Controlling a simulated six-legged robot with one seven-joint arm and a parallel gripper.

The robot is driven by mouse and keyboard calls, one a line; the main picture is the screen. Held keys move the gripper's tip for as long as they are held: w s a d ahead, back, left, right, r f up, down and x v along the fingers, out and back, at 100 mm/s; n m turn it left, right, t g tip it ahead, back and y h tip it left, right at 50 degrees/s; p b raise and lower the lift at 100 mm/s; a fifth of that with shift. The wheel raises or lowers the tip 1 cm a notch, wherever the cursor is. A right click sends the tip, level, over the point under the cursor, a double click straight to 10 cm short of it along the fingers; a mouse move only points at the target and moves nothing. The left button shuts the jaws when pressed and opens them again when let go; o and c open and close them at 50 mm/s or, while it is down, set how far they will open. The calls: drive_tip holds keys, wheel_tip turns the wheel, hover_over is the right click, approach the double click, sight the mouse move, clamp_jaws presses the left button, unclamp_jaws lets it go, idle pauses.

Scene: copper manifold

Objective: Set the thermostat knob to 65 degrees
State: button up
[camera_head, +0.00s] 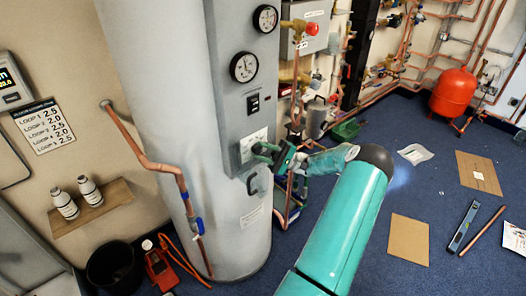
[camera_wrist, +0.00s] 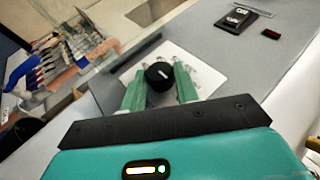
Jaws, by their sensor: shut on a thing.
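The thermostat knob (camera_wrist: 159,76) is black and round with a pale mark on its face. It sits on a white dial plate (camera_wrist: 205,75) on the grey panel of the tank. In the wrist view my gripper (camera_wrist: 158,84) has its two green fingers on either side of the knob, closed on it. The numbers on the dial are too small and partly covered to read.
The tall grey tank (camera_head: 165,110) carries two round gauges (camera_head: 244,67) above the dial. A black switch (camera_head: 253,104) sits between them and the dial. A black handle (camera_head: 253,184) is just below. Copper pipes and a red vessel (camera_head: 454,92) stand at the back right.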

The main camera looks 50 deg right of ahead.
idle(0.4)
drive_tip(key=o, duration=1)
drive_tip(key=shift+c, duration=0.2)
drive_tip(key=v, duration=1.3)
drive_tip(key=shift+s+d+f, duration=0.2)
drive_tip(key=shift+f, duration=0.1)
drive_tip(key=shift+s, duration=0.1)
